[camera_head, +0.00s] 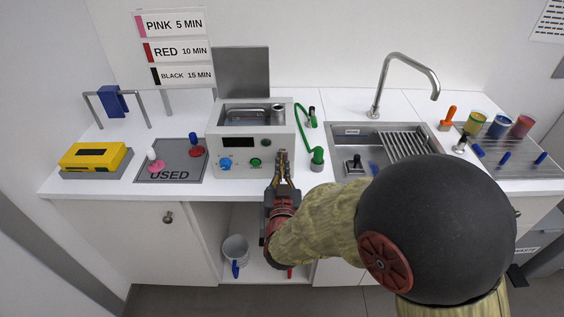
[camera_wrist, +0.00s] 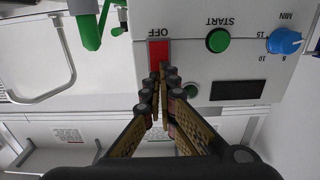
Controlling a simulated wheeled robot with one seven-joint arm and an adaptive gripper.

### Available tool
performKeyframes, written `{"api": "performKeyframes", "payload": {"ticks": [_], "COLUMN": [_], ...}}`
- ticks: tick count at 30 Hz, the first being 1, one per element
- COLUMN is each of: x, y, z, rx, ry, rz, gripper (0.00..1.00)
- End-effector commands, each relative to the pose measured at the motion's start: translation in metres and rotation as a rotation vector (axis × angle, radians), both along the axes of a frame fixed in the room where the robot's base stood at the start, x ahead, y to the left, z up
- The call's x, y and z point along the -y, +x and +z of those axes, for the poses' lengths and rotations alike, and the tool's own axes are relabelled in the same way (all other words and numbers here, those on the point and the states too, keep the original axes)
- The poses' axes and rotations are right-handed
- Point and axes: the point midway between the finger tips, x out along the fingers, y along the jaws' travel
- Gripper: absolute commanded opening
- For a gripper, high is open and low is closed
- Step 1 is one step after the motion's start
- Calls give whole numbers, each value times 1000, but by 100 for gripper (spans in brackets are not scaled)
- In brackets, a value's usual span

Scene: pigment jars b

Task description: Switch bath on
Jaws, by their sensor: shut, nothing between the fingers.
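The bath (camera_head: 215,147) is a pale box on the counter with an open basin on top and controls on its front. My gripper (camera_head: 283,160) is at the right part of that front, its fingers shut and empty. In the wrist view, which is upside down, the red switch (camera_wrist: 158,48) sits beside the word OFF. My gripper (camera_wrist: 160,74) has its fingertips right at the switch and covers part of it; I cannot tell whether they touch. The display (camera_wrist: 237,89) is dark. A green START button (camera_wrist: 218,40) and a blue minute dial (camera_wrist: 284,40) are beside it.
A green hose (camera_head: 317,158) hangs close to the right of the bath. The sink (camera_head: 340,140) and tap (camera_head: 378,95) are further right. A grey USED mat (camera_head: 190,172) and yellow device (camera_head: 93,157) are left.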

Motion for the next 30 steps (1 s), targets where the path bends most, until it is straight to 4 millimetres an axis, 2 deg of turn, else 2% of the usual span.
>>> {"api": "performKeyframes", "payload": {"ticks": [30], "x": [1], "y": [12], "z": [0], "rx": [0], "ry": [1], "rz": [-1], "gripper": [0]}}
